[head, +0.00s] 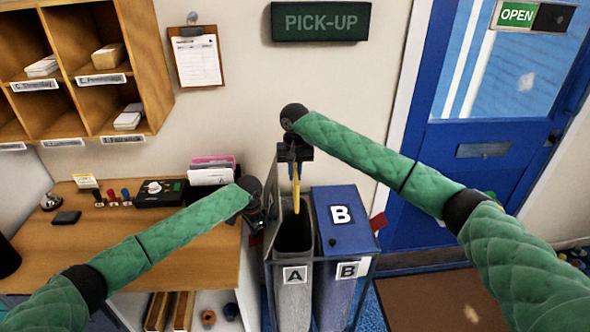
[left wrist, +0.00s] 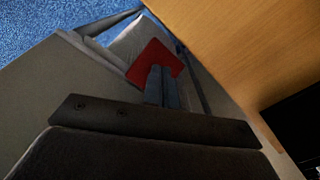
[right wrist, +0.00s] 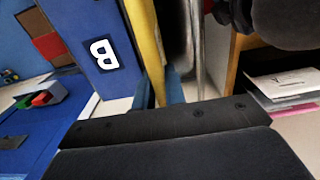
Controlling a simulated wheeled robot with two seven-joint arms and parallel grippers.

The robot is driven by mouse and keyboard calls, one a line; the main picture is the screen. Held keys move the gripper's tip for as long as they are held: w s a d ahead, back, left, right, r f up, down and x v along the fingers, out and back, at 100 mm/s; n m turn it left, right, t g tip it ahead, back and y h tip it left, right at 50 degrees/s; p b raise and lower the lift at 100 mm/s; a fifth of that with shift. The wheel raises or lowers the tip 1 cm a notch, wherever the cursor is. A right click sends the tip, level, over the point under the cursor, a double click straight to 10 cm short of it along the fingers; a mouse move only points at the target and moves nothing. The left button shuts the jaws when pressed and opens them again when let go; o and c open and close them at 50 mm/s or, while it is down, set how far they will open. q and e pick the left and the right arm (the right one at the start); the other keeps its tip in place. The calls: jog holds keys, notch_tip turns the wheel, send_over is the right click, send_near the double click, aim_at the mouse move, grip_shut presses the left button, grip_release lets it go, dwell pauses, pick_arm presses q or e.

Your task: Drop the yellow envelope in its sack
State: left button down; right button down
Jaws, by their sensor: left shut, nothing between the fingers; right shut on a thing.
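The yellow envelope (head: 296,193) hangs edge-on from my right gripper (head: 294,158), which is shut on it. It is above the dark open mouth of the grey sack A (head: 294,276); in the right wrist view the envelope (right wrist: 146,45) passes beside the blue B lid (right wrist: 103,50). I cannot tell whether its lower end is inside the mouth. The blue sack B (head: 341,290) stands beside A, its lid (head: 345,225) down. My left gripper (head: 262,213) is shut and empty at sack A's left side, its fingers by a red tab (left wrist: 153,62).
A wooden counter (head: 130,245) with a black device (head: 159,192) and a holder of papers (head: 212,172) stands left of the sacks. A metal frame (head: 318,260) surrounds the sacks. A blue door (head: 500,140) and brown mat (head: 430,300) are at right.

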jog(key=shift+f, duration=1.7)
jog(key=c, duration=1.4)
grip_release()
jog(key=shift+o, duration=0.2)
jog(key=shift+r, duration=0.1)
jog(key=shift+r, duration=6.9)
